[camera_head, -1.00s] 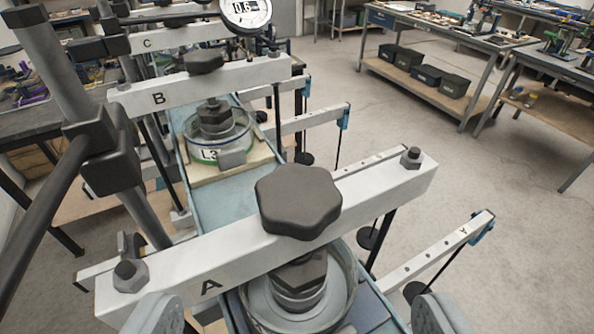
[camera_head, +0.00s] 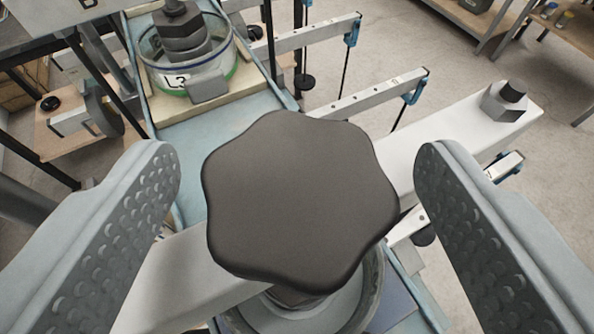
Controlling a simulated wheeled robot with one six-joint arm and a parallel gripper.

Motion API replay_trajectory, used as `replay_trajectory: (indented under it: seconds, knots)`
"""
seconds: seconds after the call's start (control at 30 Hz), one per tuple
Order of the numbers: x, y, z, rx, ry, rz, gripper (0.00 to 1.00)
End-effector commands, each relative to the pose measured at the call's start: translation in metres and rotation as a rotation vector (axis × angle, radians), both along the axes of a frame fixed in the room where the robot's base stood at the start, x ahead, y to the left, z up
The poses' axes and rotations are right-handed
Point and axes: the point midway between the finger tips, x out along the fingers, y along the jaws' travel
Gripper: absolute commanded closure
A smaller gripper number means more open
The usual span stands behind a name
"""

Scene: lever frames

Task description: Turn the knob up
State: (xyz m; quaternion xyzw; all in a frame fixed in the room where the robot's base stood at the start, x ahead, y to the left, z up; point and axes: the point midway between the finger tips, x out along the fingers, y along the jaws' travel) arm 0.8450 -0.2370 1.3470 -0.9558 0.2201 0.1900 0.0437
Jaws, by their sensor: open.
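The knob (camera_head: 297,200) is a large dark grey, lobed star-shaped hand knob. It sits on top of the pale crossbeam (camera_head: 185,285), at the centre of the camera view. My gripper (camera_head: 297,175) is open, with one ridged grey finger to the left of the knob and one to the right. Nothing is held. The knob hides the beam's middle and most of the round cell below it.
A bolt (camera_head: 505,100) stands up at the beam's right end. Behind, a clear-walled cell labelled L3 (camera_head: 190,60) sits on a wooden board. Perforated lever arms (camera_head: 370,95) with hanging rods reach out to the right. Open floor shows beyond them.

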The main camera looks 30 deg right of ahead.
Motion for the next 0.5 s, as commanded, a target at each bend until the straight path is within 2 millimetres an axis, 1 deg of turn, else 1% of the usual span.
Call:
replay_trajectory:
  seconds: [0.07, 0.17, 0.2, 0.3, 0.5]
  knots:
    - [0.0000, 0.0000, -0.0001, 0.000, 0.000, 0.000, 0.27]
    - [-0.0001, 0.0001, -0.0001, 0.000, 0.000, 0.000, 0.45]
    - [-0.0001, 0.0001, -0.0001, 0.000, 0.000, 0.000, 0.53]
    - [-0.0002, 0.0002, -0.0001, 0.000, 0.000, 0.000, 0.71]
    - [-0.0004, -0.0002, -0.0001, 0.000, 0.001, 0.005, 0.71]
